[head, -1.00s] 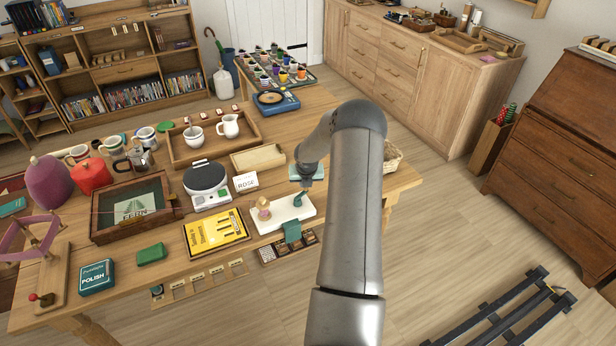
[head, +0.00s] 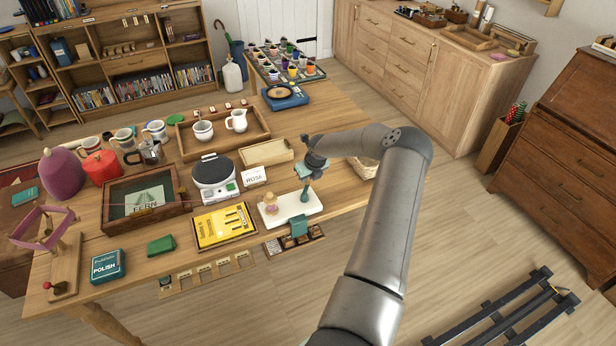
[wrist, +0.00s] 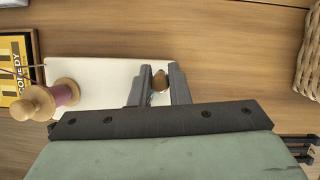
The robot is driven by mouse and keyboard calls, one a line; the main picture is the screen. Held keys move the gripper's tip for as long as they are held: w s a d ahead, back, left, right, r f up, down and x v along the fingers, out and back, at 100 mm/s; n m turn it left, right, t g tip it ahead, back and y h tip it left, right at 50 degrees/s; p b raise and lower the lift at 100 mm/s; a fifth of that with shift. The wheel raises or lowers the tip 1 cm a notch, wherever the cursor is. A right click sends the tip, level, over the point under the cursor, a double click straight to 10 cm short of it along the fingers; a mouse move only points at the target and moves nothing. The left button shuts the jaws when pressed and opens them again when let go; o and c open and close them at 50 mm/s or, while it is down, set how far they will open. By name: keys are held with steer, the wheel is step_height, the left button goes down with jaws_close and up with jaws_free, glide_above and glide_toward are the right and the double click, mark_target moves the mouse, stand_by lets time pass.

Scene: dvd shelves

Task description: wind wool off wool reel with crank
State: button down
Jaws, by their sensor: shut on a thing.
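A white board (head: 312,207) lies near the table's front edge. My gripper (head: 307,172) is above the post. In the wrist view, its fingers (wrist: 159,88) close around a small brownish knob (wrist: 160,82) over the board; what the knob joins is hidden. The spool (wrist: 64,92) is left of the fingers, apart from them. A wooden frame reel with purple wool (head: 42,228) stands at the far left, with a red knob (head: 47,285) on its base.
A yellow book (head: 224,226) and a black-topped appliance (head: 212,178) are left of the board. A wooden tray (head: 265,153) is behind it. A wicker basket (head: 362,168) stands close right of my gripper. Open floor lies beyond the front edge.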

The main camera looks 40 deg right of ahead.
steer(key=shift+f, duration=0.1)
steer(key=c, duration=1.4)
jaws_free()
steer(key=shift+o, duration=0.2)
steer(key=b+v, duration=0.2)
steer(key=v, duration=1.5)
steer(key=shift+r, duration=0.3)
